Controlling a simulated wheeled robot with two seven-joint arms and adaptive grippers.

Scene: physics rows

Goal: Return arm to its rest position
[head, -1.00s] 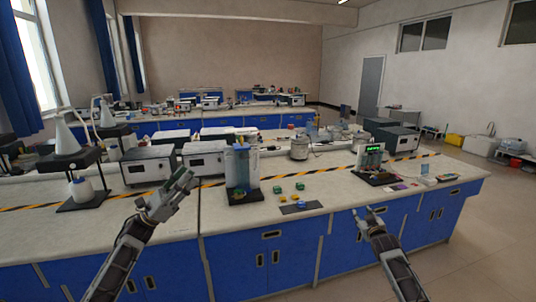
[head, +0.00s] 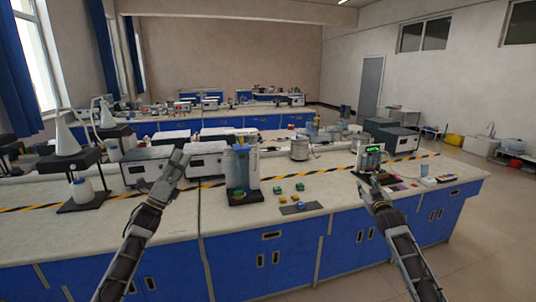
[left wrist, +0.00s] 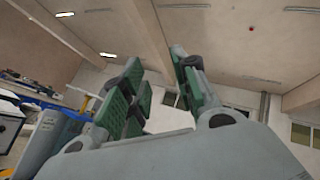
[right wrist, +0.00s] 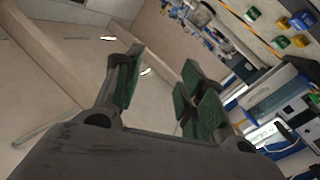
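My left gripper (head: 178,160) is raised over the bench's left part, in front of the white and dark instrument boxes. In the left wrist view its green-padded fingers (left wrist: 158,95) stand apart with nothing between them. My right gripper (head: 368,183) is at the front right of the bench, just before the device with a green display (head: 372,152). In the right wrist view its fingers (right wrist: 158,90) are apart and empty. Both arms come up from the bottom of the head view.
The bench top (head: 130,228) has a black-and-yellow stripe. A clear container with blue parts (head: 241,170) stands mid-bench. Several small green and yellow blocks (head: 277,190) lie beside it, behind a dark flat plate (head: 300,207). A stand with a flask (head: 68,145) is at left.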

